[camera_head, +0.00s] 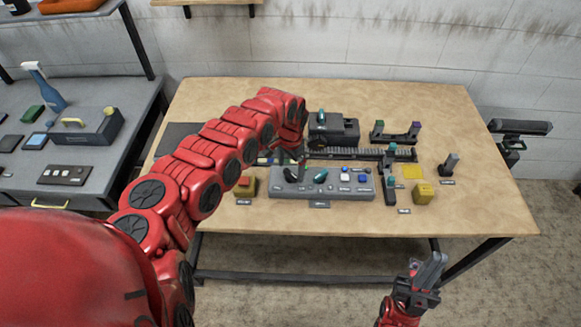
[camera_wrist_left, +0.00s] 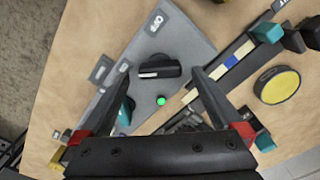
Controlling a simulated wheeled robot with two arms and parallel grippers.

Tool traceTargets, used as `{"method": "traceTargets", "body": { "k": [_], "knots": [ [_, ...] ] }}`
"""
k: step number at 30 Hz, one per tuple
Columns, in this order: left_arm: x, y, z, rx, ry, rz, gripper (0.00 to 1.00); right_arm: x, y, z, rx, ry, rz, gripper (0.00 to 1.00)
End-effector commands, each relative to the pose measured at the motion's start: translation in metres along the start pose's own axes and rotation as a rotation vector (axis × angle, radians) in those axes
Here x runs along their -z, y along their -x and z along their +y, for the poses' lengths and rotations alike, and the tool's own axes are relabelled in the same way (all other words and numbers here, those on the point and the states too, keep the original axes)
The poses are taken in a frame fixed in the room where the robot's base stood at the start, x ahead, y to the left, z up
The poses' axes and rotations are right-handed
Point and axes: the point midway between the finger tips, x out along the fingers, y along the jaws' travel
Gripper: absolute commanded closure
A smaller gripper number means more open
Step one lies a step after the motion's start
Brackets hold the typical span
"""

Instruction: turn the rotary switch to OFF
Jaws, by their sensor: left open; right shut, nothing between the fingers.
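The rotary switch is a black knob with a white mark (camera_wrist_left: 158,68), set on the grey control panel (camera_wrist_left: 185,45) in the left wrist view. The white mark lies nearly level in that view, and the OFF label (camera_wrist_left: 155,22) is above the knob. My left gripper (camera_wrist_left: 160,73) is open, its fingertips on either side of the knob with gaps; contact cannot be told. In the head view my left gripper (camera_head: 298,163) points down over the left part of the panel (camera_head: 300,190), partly hiding the knob. My right gripper (camera_head: 434,266) is shut and empty, in front of the table.
A green light (camera_wrist_left: 161,100) is lit beside the knob. The table's right side (camera_head: 490,200) is clear.

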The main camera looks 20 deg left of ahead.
Motion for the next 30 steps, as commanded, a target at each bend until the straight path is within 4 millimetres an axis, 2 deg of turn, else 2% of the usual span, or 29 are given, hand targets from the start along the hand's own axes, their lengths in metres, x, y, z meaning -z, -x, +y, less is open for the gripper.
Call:
{"method": "traceTargets", "body": {
  "k": [5, 14, 27, 30],
  "knots": [
    [-0.0004, -0.0124, 0.0001, 0.001, -0.001, -0.001, 0.0, 0.0004, -0.0026, 0.0001, 0.0, 0.0, 0.0, 1.0],
    [-0.0007, -0.0142, -0.0009, 0.002, 0.001, -0.001, 0.02, 0.0004, -0.0024, 0.0001, 0.0, 0.0, 0.0, 1.0],
    [-0.0007, -0.0141, -0.0008, 0.002, 0.001, -0.001, 0.81, 0.0004, -0.0024, 0.0001, 0.0, 0.0, 0.0, 1.0],
    [-0.0007, -0.0141, -0.0009, 0.002, 0.0, 0.0, 0.83, 0.0003, -0.0023, 0.0001, 0.0, 0.0, 0.0, 1.0]
  ]
}}
